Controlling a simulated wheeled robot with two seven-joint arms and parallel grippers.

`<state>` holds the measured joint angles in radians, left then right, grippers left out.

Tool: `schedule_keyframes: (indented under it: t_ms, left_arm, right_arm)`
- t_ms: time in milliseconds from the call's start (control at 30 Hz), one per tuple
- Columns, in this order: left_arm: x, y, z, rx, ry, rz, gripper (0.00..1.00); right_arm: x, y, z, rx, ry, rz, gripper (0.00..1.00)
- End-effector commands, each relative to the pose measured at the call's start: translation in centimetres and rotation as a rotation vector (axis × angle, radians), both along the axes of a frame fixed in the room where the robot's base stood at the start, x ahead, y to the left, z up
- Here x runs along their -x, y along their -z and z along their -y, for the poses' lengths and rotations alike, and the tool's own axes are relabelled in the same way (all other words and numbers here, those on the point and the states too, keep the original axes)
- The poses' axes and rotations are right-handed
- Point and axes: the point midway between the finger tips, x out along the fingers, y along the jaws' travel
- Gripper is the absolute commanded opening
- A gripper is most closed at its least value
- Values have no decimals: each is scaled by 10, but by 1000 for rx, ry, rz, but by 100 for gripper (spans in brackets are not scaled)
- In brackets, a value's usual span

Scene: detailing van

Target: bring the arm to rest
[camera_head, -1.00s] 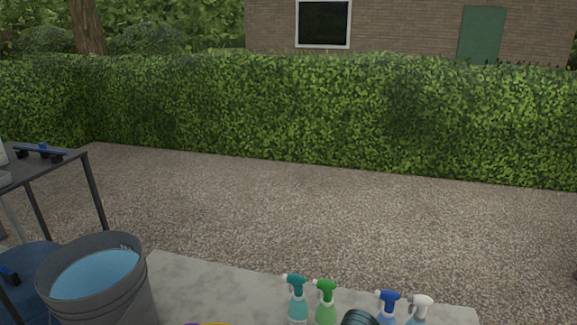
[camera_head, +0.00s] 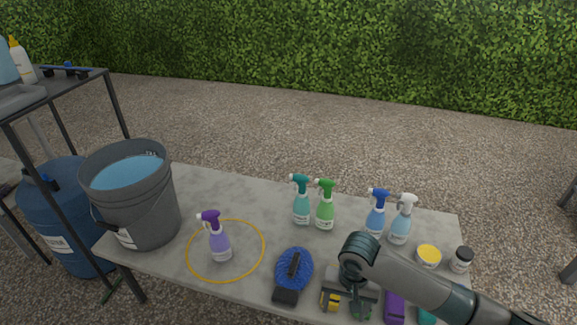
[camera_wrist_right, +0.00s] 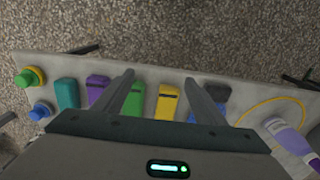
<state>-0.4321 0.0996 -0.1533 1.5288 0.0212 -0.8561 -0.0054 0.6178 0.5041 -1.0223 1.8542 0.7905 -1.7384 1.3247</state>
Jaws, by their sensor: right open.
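My right arm comes in from the lower right of the head view. My right gripper (camera_head: 347,300) points down over the front part of the grey table (camera_head: 190,188). In the right wrist view its two fingers (camera_wrist_right: 160,92) are spread apart with nothing held. Beyond the fingers lie a green block (camera_wrist_right: 135,102) and a yellow block (camera_wrist_right: 168,101) on the table; I cannot tell the height of the gap. A blue brush (camera_head: 294,268) lies left of the gripper in the head view. My left gripper is not in view.
A purple spray bottle (camera_head: 219,242) stands inside a yellow ring (camera_head: 255,268). Several spray bottles, including a green one (camera_head: 325,208), stand along the back. A grey bucket (camera_head: 150,215) of water stands left. A yellow-topped tin (camera_head: 428,257) and a small jar (camera_head: 461,260) are right.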

Motion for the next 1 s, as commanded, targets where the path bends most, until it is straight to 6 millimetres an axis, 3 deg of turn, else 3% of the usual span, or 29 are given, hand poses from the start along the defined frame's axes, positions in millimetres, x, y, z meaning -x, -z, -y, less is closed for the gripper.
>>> schedule_keyframes:
  t_ms: [567,767,1000]
  left_arm:
    - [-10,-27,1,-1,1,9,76]
    - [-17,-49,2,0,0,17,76]
    - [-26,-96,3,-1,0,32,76]
  right_arm:
    - [25,9,-28,-86,-110,32,65]
    - [43,13,-45,-144,-181,64,65]
    - [77,16,-64,-234,-286,148,65]
